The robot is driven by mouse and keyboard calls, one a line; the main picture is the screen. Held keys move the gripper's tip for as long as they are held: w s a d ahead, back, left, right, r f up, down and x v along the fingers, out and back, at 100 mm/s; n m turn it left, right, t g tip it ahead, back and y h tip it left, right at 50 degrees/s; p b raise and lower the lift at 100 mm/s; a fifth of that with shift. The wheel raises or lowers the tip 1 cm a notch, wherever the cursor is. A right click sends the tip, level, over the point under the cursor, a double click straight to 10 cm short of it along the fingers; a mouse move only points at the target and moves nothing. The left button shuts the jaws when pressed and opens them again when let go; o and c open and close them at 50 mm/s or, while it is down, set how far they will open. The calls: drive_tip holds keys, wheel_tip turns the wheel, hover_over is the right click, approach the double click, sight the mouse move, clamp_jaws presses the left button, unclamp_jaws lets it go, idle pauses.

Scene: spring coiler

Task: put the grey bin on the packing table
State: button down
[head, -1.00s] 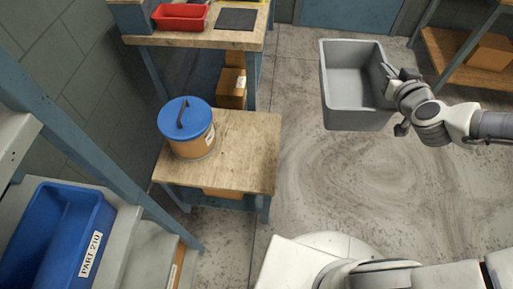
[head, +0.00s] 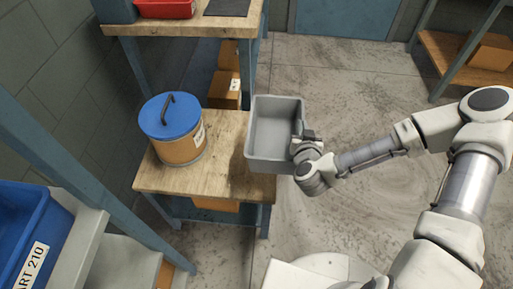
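The grey bin (head: 272,165) is upright and looks empty, held in the air at the right edge of the low wooden table. My gripper (head: 304,140) is shut on the bin's right wall, with the wrist to the right of it. The low table (head: 218,185), which seems to be the packing table, has a wooden top. A drum with a blue lid (head: 172,132) stands on its left part. The bin overlaps the table's right edge in the picture; I cannot tell whether they touch.
A taller bench behind holds a red tray (head: 166,8) and a dark mat (head: 227,7). Cardboard boxes (head: 224,88) sit beneath it. A blue bin (head: 30,235) is on a shelf at left. Bare tabletop lies between drum and grey bin. The floor at right is open.

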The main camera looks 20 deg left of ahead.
sight(267, 142)
drive_tip(key=a+f+b, duration=0.1)
drive_tip(key=a+f, duration=0.1)
drive_tip(key=a, duration=0.1)
drive_tip(key=a+f+b, duration=0.1)
drive_tip(key=a+f, duration=0.1)
drive_tip(key=a, duration=0.1)
drive_tip(key=s+a+f+b, duration=0.1)
drive_tip(key=a+f, duration=0.1)
drive_tip(key=a, duration=0.2)
wheel_tip(267, 142, down, 4)
drive_tip(key=b, duration=0.2)
drive_tip(key=shift+b, duration=0.4)
drive_tip(key=shift+a, duration=0.1)
drive_tip(key=c, duration=1.5)
unclamp_jaws()
drive_tip(key=shift+f, duration=0.15)
drive_tip(key=o, duration=0.5)
drive_tip(key=shift+c, duration=0.2)
